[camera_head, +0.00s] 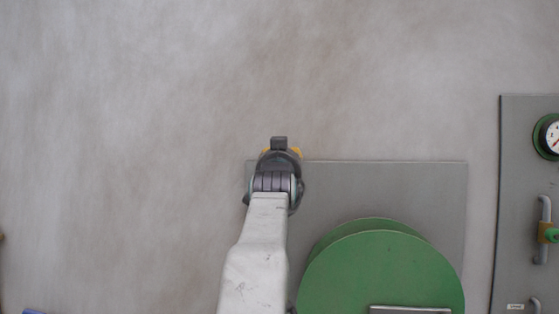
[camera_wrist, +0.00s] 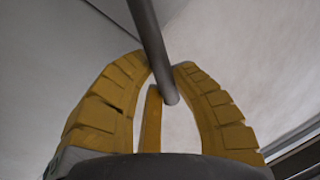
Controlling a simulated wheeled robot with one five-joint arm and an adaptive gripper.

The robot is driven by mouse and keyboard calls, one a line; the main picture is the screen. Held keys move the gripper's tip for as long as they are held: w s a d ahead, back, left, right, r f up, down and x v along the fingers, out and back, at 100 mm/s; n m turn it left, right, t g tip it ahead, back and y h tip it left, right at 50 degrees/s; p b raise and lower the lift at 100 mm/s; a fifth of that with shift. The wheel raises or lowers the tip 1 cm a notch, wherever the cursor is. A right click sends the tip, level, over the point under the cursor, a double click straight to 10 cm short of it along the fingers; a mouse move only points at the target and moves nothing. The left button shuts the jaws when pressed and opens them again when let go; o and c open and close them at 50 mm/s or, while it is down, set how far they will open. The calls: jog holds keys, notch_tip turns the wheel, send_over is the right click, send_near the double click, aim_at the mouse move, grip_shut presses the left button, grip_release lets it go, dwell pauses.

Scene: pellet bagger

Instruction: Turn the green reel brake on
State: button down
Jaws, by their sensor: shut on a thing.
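The green reel (camera_head: 385,275) is a large round disc low in the head view, in front of a grey plate on the wall. My gripper (camera_head: 281,152) is up and left of the reel, over the plate's top left corner. In the wrist view my gripper's (camera_wrist: 160,72) yellow fingers are shut on a grey rod (camera_wrist: 151,38). The rod comes from the top and its rounded end lies between the fingers. A narrow yellow bar stands behind the rod's end; I cannot tell what it is. The rod is hidden behind my arm in the head view.
The grey plate (camera_head: 440,185) is flat behind the reel. The wall above and left is bare.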

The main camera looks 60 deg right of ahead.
jog(key=shift+d+f, duration=0.15)
jog(key=shift+f, duration=0.15)
jog(key=c, duration=1.5)
grip_release()
jog(key=shift+c, duration=0.2)
jog(key=o, duration=0.5)
jog(key=shift+r, duration=0.2)
jog(key=shift+s+a, duration=0.1)
jog(key=shift+a, duration=0.15)
jog(key=shift+v, duration=5.85)
jog(key=shift+f, duration=0.1)
